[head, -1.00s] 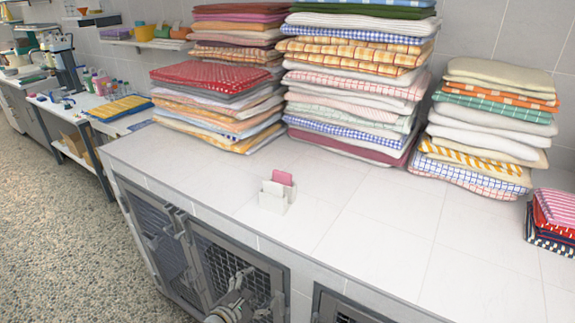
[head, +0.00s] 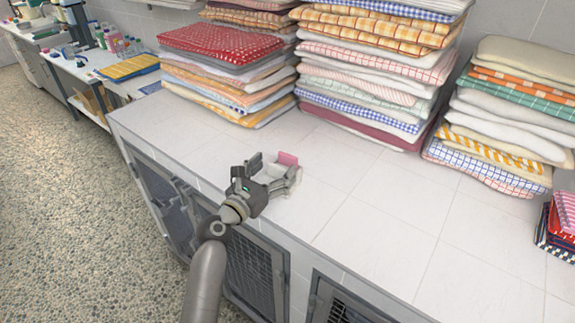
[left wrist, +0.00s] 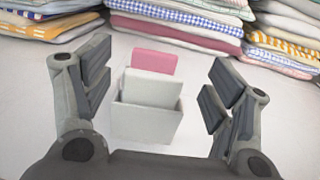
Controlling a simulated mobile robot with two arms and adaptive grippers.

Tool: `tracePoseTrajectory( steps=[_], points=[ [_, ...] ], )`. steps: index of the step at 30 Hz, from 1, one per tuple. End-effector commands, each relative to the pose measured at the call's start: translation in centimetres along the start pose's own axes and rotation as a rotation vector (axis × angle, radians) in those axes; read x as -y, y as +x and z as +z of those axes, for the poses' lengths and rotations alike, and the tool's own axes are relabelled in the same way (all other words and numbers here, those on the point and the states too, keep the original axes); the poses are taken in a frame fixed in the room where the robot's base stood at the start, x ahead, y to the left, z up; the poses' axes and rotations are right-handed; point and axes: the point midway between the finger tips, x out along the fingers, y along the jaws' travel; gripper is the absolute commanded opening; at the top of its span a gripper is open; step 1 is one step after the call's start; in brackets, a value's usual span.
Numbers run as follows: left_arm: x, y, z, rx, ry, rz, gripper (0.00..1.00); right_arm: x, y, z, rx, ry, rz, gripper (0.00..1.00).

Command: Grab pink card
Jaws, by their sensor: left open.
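The pink card (head: 287,159) stands upright in a small white holder on the white tiled counter. In the left wrist view the pink card (left wrist: 153,62) is behind a white card (left wrist: 150,89), both rising from the holder (left wrist: 148,121). My left gripper (head: 276,168) is open, with its fingers spread to either side of the holder and cards and apart from them. In the head view the gripper hides most of the holder. My right gripper is not in view.
Tall stacks of folded towels (head: 228,72) stand along the back of the counter (head: 390,215). Wire-doored kennels (head: 250,275) are below its front edge. The counter to the right of the holder is clear.

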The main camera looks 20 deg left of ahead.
Motion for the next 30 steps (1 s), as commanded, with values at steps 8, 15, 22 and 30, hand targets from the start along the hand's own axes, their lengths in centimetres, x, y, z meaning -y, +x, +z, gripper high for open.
tracePoseTrajectory(
  steps=[8, 15, 22, 30],
  points=[
    [-0.3, 2.0, -0.6, -0.001, 0.002, -0.001, 0.79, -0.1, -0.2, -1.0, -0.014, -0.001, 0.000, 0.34],
    [-0.4, 4.7, -1.0, 0.000, 0.001, -0.001, 0.79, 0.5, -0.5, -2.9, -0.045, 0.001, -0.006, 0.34],
    [-0.4, 5.4, -1.1, -0.001, 0.001, -0.001, 0.79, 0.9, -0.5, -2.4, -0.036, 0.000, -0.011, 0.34],
    [-0.4, 5.4, -1.1, -0.001, 0.001, -0.001, 0.62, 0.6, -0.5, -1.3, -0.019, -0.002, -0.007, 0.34]
  ],
)
